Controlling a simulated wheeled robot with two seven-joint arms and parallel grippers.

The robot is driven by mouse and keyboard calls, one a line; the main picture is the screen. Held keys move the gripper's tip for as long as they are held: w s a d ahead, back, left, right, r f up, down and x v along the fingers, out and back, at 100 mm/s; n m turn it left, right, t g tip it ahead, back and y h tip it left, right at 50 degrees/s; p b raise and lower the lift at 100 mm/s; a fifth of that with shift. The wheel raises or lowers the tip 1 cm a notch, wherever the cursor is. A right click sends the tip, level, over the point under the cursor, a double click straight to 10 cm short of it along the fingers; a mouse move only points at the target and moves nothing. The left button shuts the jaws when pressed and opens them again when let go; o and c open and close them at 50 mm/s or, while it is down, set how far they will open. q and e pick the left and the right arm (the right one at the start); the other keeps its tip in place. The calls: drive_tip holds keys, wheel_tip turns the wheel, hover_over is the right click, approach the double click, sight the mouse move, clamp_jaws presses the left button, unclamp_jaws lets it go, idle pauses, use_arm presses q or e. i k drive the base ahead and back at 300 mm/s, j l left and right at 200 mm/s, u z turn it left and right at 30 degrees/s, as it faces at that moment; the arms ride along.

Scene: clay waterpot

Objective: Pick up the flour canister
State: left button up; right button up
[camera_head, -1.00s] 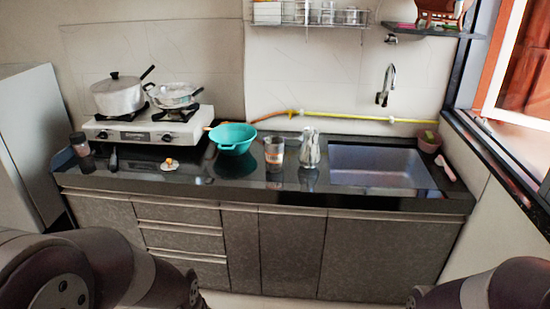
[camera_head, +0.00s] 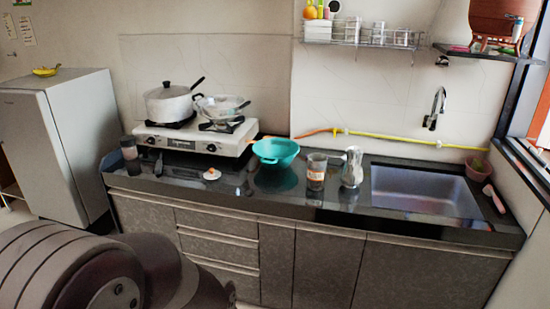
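No thing in view is clearly marked as the flour canister. A cylindrical container with an orange label (camera_head: 316,172) stands upright on the dark counter, right of the teal bowl. A shiny silver vessel (camera_head: 352,167) stands close to its right. A small dark-topped jar (camera_head: 129,148) stands at the counter's left end, beside the stove. I cannot tell which of these, if any, is the flour canister. Part of my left arm shows at the lower left, away from the counter items. Neither of my grippers is in view.
The stove (camera_head: 190,138) holds a lidded pot (camera_head: 169,103) and a pan (camera_head: 220,106). The teal bowl (camera_head: 276,151) sits right of it. The sink (camera_head: 424,192) is at the right. A wire rack (camera_head: 365,38) hangs above. A grey fridge (camera_head: 60,140) stands left.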

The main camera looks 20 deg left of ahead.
sight(317, 166)
drive_tip(key=i+j+z, duration=0.15)
drive_tip(key=i+j, duration=0.15)
drive_tip(key=i, duration=0.25)
drive_tip(key=i+j+z, duration=0.15)
drive_tip(key=i+j, duration=0.15)
drive_tip(key=i, duration=0.25)
drive_tip(key=i+j+z, duration=0.1)
drive_tip(key=i+j, duration=0.5)
drive_tip(key=i, duration=0.3)
drive_tip(key=i+j+z, duration=0.15)
drive_tip(key=i, duration=0.3)
